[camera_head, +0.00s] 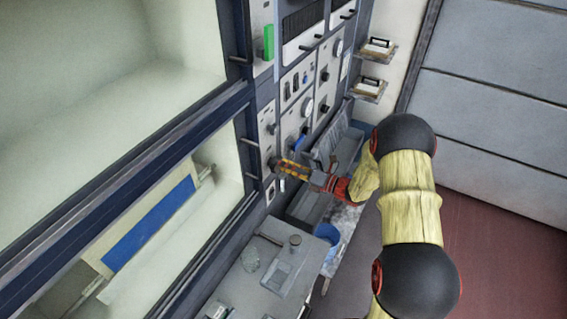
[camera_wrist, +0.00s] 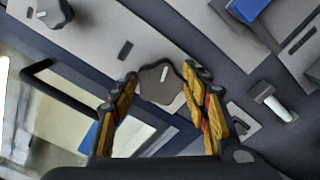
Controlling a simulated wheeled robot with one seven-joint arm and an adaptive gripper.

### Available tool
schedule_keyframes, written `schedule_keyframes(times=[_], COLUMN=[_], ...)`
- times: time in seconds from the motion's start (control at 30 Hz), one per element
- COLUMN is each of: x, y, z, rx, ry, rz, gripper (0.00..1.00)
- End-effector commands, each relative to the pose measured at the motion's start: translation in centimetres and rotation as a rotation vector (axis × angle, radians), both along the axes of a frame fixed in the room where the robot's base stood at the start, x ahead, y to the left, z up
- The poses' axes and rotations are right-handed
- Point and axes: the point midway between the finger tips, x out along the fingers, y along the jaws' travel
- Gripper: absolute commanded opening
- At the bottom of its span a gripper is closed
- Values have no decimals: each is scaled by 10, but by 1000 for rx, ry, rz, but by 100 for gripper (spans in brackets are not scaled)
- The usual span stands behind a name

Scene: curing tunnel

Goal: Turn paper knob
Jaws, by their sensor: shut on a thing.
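The grey knob (camera_wrist: 160,85) with a white pointer mark sits on the light panel at the middle of the wrist view. I take it as the paper knob; no label is readable. Its pointer stands nearly upright in that view. My gripper (camera_wrist: 160,78) has its yellow-and-black fingers on the left and right sides of this knob and is shut on it. In the head view my gripper (camera_head: 281,166) reaches left to the lower control panel (camera_head: 289,122), where its fingers mostly hide the knob.
Another dial (camera_wrist: 52,12) is at the wrist view's upper left, above a black bar handle (camera_wrist: 58,85). A white-handled switch (camera_wrist: 272,103) is to the right. In the head view, a table (camera_head: 262,300) with small items and a blue bucket (camera_head: 327,233) lie below my arm.

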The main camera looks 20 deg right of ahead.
Motion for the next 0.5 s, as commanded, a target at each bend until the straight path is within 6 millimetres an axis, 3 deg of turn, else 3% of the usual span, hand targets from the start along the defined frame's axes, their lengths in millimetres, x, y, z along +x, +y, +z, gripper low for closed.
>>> schedule_keyframes(times=[0.47, 0.5], x=[0, 0], y=[-1, -1], z=[0, 0], rx=[10, 9], ry=[9, 9], rz=[-2, -3], gripper=[21, 48])
